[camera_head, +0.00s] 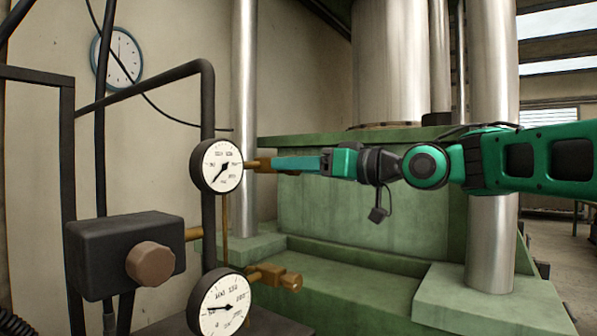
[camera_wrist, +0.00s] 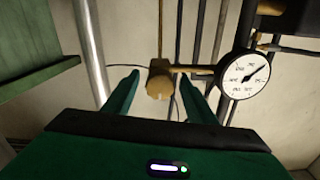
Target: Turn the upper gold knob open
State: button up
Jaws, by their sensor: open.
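The upper gold knob (camera_wrist: 160,87) sits on a short gold stem beside the upper white gauge (camera_head: 222,165), which also shows in the wrist view (camera_wrist: 244,75). In the head view only part of the gold fitting (camera_head: 262,163) shows, with the rest hidden behind my green fingers. My gripper (camera_head: 280,164) reaches in from the right, level with the knob. In the wrist view my gripper (camera_wrist: 159,76) is open, one finger on each side of the knob. A gap shows on both sides, and I see no contact.
A lower gold valve (camera_head: 289,281) sits beside a lower gauge (camera_head: 218,303). A black box (camera_head: 122,254) with a brown knob (camera_head: 150,263) is at the left. Dark pipes (camera_head: 208,115) stand behind the gauges. The green press (camera_head: 350,220) stands behind my arm.

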jog(key=shift+c, duration=0.2)
jog(key=c, duration=1)
jog(key=shift+d, duration=0.2)
jog(key=shift+a, duration=0.15)
